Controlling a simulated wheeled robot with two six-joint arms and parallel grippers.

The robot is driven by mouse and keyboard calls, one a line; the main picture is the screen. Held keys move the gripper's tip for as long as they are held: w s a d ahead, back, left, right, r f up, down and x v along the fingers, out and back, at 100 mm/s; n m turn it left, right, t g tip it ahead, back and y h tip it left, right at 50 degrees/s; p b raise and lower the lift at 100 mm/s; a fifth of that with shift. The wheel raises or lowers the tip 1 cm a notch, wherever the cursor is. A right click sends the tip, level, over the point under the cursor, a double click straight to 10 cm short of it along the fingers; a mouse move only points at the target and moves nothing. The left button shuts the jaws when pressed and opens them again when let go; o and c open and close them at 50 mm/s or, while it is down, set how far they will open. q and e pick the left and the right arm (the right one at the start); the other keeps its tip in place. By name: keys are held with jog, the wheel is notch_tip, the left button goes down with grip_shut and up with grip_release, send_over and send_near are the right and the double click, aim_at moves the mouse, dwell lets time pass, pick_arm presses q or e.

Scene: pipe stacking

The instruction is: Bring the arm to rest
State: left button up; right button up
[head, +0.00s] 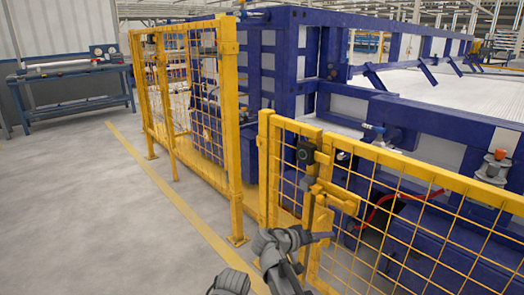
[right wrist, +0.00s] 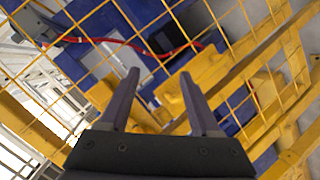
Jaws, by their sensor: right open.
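My right gripper (head: 318,238) is in the lower middle of the head view, close to the yellow mesh gate (head: 420,178) and below its yellow latch block (head: 335,196). In the right wrist view its two dark fingers (right wrist: 160,78) are spread apart with nothing between them. Yellow latch parts (right wrist: 182,98) show just beyond the fingers; whether they touch cannot be told. My left gripper is not in view.
A yellow mesh fence (head: 229,130) stands left of the gate, with a gap between them. Blue machinery (head: 400,112) stands behind the gate, with a red hose (head: 385,208). A blue workbench (head: 75,85) is at far left. Grey floor (head: 90,210) at left is clear.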

jog(key=s+d+f+g+y, duration=0.1)
jog(key=s+f+g+y, duration=0.4)
jog(key=s+f, duration=0.45)
jog(key=s+a+f+n+y, duration=0.2)
jog(key=s+a+f+y, duration=0.2)
jog(key=s+a+y, duration=0.25)
jog(key=s+a+r+n+g+p, duration=0.2)
jog(key=s+a+r+n+p, duration=0.35)
jog(key=a, duration=0.55)
notch_tip(320, 180, up, 38)
jog(key=s+m+p, duration=0.1)
jog(key=p, duration=3.7)
jog(key=shift+d+r+h, duration=0.2)
jog(key=shift+r+h, duration=0.05)
jog(key=shift+h, duration=0.1)
jog(key=shift+m, duration=0.25)
jog(key=shift+c, duration=0.3)
